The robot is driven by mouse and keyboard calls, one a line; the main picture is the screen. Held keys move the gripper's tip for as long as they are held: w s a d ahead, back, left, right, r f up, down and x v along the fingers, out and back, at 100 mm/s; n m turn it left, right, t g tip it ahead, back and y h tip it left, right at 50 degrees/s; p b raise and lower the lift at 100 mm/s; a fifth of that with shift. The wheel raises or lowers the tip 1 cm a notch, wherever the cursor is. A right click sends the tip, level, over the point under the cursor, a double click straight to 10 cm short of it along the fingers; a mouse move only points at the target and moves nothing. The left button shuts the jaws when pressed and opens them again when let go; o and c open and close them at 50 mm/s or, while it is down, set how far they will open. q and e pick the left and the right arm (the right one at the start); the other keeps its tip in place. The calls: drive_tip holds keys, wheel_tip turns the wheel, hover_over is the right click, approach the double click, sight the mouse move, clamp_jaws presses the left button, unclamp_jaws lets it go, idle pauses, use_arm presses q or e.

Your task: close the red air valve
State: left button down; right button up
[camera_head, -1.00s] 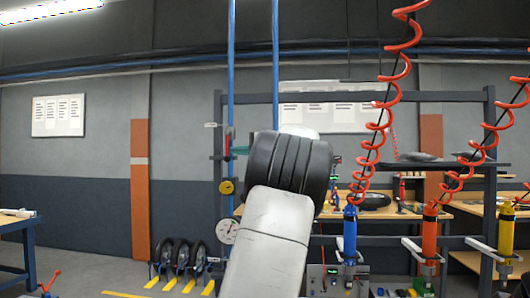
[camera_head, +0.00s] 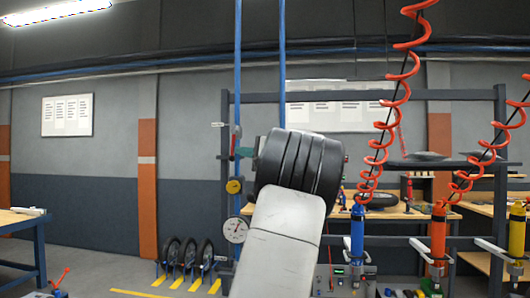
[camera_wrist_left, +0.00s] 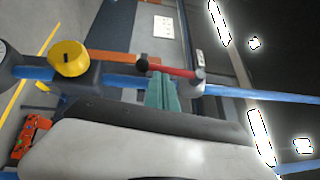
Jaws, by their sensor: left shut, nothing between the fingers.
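The red air valve is a small red lever (camera_head: 233,143) on the left blue pipe (camera_head: 238,90), just left of my wrist in the head view. In the left wrist view the red lever (camera_wrist_left: 175,70) lies roughly along the blue pipe (camera_wrist_left: 260,95). My left gripper (camera_head: 246,152) shows teal fingertips beside the lever, mostly hidden behind my black ribbed wrist. In the left wrist view its teal fingertips (camera_wrist_left: 162,92) are shut and empty, close against the lever; I cannot tell whether they touch. My right gripper is not in view.
A yellow knob (camera_head: 234,187) and a round gauge (camera_head: 235,230) sit lower on the same pipe. A dark frame (camera_head: 420,95) stands behind, with red coiled hoses (camera_head: 385,120) hanging at right.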

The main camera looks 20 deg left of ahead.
sight(232, 153)
use_arm(q)
drive_tip(key=a+m+t+y, duration=0.2)
drive_tip(key=a+f+m+y, duration=0.1)
drive_tip(key=shift+s+m+t, duration=0.3)
drive_tip(key=shift+s+t, duration=0.1)
drive_tip(key=s+a+r, duration=0.1)
drive_tip(key=a+r, duration=0.3)
drive_tip(key=a, duration=0.2)
drive_tip(key=shift+s, duration=0.25)
drive_tip(key=shift+a, duration=0.15)
idle(0.7)
